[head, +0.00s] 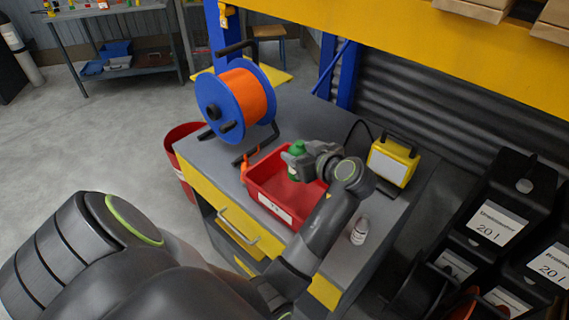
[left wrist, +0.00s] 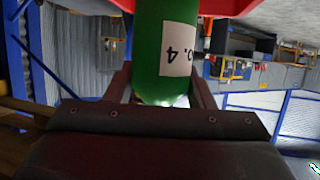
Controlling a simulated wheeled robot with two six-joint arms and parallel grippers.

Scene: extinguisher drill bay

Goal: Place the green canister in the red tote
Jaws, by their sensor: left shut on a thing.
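The green canister (head: 296,149) is held by my left gripper (head: 298,160) over the red tote (head: 255,183), inside its outline as seen in the head view. In the left wrist view the green canister (left wrist: 165,50), with a white label, sits between the two fingers of the left gripper (left wrist: 165,92). The red tote (left wrist: 225,12) shows at the top of that view. The tote stands on the grey bench top and has a white label on its front wall. Whether the canister touches the tote floor I cannot tell. My right gripper is not in view.
A blue reel with orange hose (head: 243,97) stands behind the tote. A yellow work lamp (head: 392,161) is to the right, and a small white bottle (head: 359,231) stands near the bench's right front. A red bucket (head: 183,134) is on the floor at left; black crates (head: 495,222) are at right.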

